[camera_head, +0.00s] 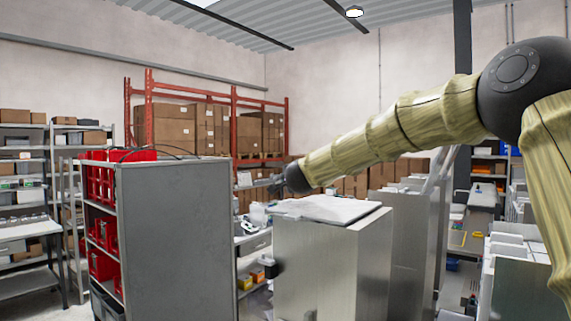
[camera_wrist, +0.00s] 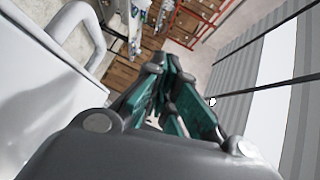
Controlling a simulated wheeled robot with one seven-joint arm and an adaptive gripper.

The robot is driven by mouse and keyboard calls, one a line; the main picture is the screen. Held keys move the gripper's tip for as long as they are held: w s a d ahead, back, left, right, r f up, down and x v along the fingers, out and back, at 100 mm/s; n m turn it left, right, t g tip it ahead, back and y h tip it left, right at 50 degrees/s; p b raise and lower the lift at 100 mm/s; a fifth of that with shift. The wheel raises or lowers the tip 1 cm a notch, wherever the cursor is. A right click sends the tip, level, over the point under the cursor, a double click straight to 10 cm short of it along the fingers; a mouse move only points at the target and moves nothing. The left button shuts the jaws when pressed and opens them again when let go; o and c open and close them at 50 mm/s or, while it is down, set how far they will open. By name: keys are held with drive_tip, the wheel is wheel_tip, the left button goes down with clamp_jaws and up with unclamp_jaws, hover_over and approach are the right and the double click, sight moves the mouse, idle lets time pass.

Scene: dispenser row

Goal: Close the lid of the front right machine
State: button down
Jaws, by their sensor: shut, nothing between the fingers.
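A box-shaped metal machine (camera_head: 330,262) stands nearest to me, right of centre in the head view. Its pale lid (camera_head: 330,208) lies nearly flat across its top; I cannot tell whether it is fully down. My gripper (camera_head: 277,187) is at the end of my arm, just above and beyond the lid's far left corner. It is small and dark there, and any contact is unclear. In the wrist view my gripper (camera_wrist: 168,68) shows green-lined fingers, shut and empty. A white panel (camera_wrist: 40,100) and a pale curved bar (camera_wrist: 75,22) lie to their left.
A grey cabinet (camera_head: 178,240) with red bins stands left of the machine. Another tall metal machine (camera_head: 415,235) stands close behind on the right, with upright panels. Orange racking (camera_head: 149,95) with cartons is at the back. A narrow gap separates the grey cabinet and the machine.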

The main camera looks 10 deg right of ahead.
drive_tip(key=s+a+r, duration=0.2)
drive_tip(key=s+r, duration=0.1)
drive_tip(key=r, duration=0.2)
drive_tip(key=s+a+r+b, duration=0.1)
drive_tip(key=s+r, duration=0.2)
drive_tip(key=r, duration=0.2)
drive_tip(key=shift+s+a+r, duration=0.15)
drive_tip(key=shift+s+a, duration=0.05)
drive_tip(key=shift+a, duration=0.2)
